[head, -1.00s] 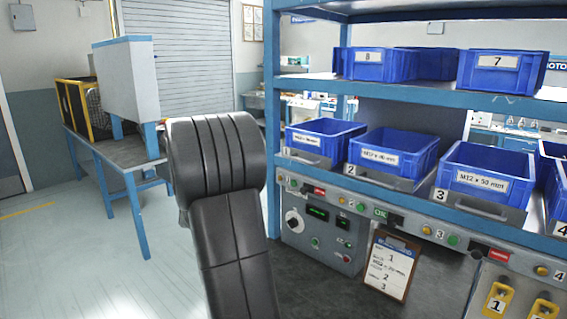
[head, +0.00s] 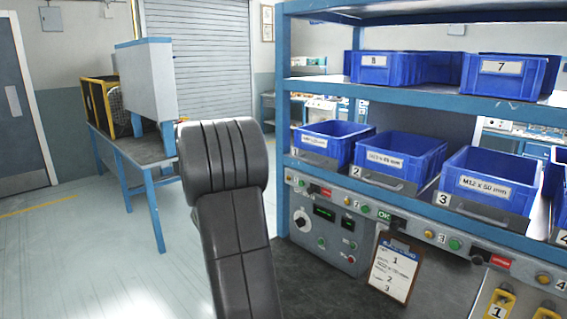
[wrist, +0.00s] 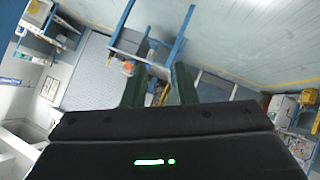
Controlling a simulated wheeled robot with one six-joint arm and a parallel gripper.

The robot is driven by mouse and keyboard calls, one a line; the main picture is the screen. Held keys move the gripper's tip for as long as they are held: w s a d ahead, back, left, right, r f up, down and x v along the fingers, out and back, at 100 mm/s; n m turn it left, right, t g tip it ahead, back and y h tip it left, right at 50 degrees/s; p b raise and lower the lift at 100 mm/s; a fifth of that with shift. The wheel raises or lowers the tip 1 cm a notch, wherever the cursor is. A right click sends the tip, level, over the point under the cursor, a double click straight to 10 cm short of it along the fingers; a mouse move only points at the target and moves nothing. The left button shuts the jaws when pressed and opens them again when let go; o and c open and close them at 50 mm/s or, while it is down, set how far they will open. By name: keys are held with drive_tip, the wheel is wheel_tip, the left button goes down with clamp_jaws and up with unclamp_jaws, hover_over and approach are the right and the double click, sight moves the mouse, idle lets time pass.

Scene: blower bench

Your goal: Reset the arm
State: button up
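My arm (head: 228,215) stands upright in the middle of the head view, a dark grey link with a ribbed rounded top. My gripper is outside the head view. In the wrist view, the two dark green fingers of my gripper (wrist: 158,78) are apart with nothing held between them. The room appears tilted in the wrist view, with the floor at the top.
A blue shelf rack (head: 420,95) with several blue bins (head: 485,183) stands close on the right. Below it are a control panel (head: 325,228) and a clipboard (head: 394,268). A blue-legged table (head: 130,150) stands back left. Floor at the left is clear.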

drive_tip(key=shift+s+d+f, duration=0.1)
drive_tip(key=shift+f, duration=0.1)
idle(0.3)
